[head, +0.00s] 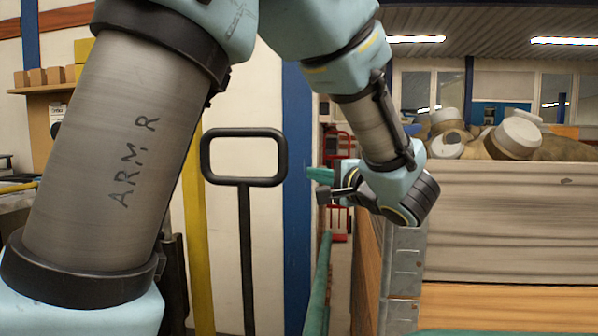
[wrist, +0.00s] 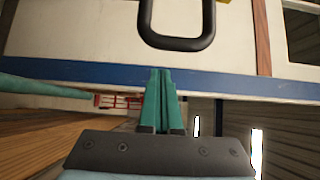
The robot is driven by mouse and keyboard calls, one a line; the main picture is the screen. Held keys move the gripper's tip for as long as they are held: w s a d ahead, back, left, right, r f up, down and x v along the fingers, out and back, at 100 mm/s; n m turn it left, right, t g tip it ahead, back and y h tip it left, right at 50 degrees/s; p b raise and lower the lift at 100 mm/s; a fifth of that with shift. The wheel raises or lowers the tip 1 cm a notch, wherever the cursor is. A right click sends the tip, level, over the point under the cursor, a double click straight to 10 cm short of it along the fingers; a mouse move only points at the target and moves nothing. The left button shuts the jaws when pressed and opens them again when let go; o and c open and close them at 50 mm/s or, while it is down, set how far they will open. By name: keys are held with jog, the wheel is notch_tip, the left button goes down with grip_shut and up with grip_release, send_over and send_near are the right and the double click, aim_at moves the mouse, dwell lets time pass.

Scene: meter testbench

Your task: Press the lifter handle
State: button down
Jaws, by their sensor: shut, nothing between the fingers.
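The lifter handle (head: 244,181) is a black rounded rectangular loop on a thin upright post, left of centre in the head view. Part of the loop also shows at the top of the wrist view (wrist: 176,43). My gripper (head: 312,174) is to the right of the loop in the head view, with its green fingers pointing left towards it. A visible gap separates the fingertips from the loop. In the wrist view the two green fingers (wrist: 161,72) are together and hold nothing, with the loop beyond their tips.
A wooden crate (head: 510,225) with metal corner brackets stands at the right, with round meter-like parts (head: 517,135) on top. A teal bar (head: 319,285) runs low beside it. A blue pillar (head: 297,240) and a yellow post (head: 196,240) stand behind the handle.

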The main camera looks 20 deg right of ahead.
jog(key=b+x, duration=0.1)
jog(key=x, duration=0.8)
jog(key=shift+w, duration=0.35)
jog(key=shift+a, duration=0.1)
